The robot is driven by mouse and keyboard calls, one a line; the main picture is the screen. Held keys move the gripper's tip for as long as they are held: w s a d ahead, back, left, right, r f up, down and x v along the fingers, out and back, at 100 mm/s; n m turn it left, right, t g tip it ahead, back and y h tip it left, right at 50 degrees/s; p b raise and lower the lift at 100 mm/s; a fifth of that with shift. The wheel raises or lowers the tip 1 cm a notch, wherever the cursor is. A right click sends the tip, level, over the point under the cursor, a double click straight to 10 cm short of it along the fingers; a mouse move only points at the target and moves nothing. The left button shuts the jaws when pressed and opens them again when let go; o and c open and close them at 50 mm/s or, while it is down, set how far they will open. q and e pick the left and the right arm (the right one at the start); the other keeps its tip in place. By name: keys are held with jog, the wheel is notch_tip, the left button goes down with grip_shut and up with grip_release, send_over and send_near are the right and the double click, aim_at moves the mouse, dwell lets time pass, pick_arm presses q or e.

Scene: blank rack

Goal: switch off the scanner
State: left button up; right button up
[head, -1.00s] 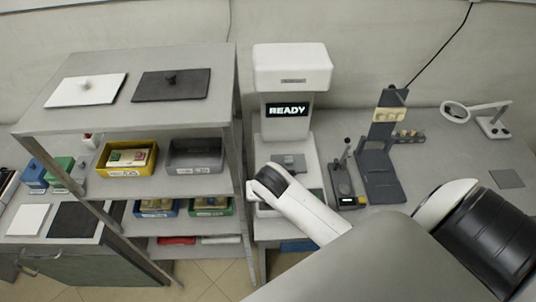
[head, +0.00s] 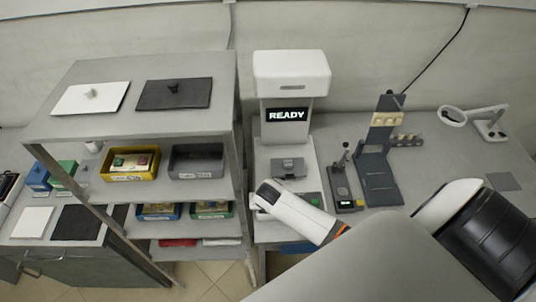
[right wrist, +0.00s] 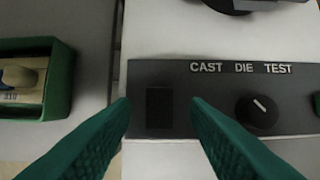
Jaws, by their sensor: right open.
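The scanner (head: 291,72) is a tall white machine with a lit screen reading READY. Its front panel (right wrist: 208,76) is dark, marked CAST DIE TEST, in the right wrist view. A black rectangular switch (right wrist: 159,108) sits at the panel's left end, and a round knob (right wrist: 257,114) with a white mark is to its right. My right gripper (right wrist: 160,104) is open and empty, its green fingers on either side of the switch in the picture; contact cannot be told. In the head view my right arm covers the panel's left part. My left gripper is not in view.
A metal shelf rack (head: 149,125) with bins stands left of the scanner. A green-walled bin (right wrist: 62,82) shows at the left of the right wrist view. A dark stand (head: 378,166) and a magnifier lamp (head: 453,115) are to the right on the bench.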

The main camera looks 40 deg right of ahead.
jog(key=shift+c, duration=0.5)
grip_shut()
jog(key=shift+w+d+r+g+y, duration=0.15)
jog(key=shift+w+g+y, duration=0.2)
jog(key=shift+g, duration=0.25)
jog(key=shift+w+d+g+y, duration=0.1)
jog(key=shift+g+y, duration=0.55)
jog(key=shift+g, duration=0.35)
jog(key=shift+o, duration=0.5)
grip_release()
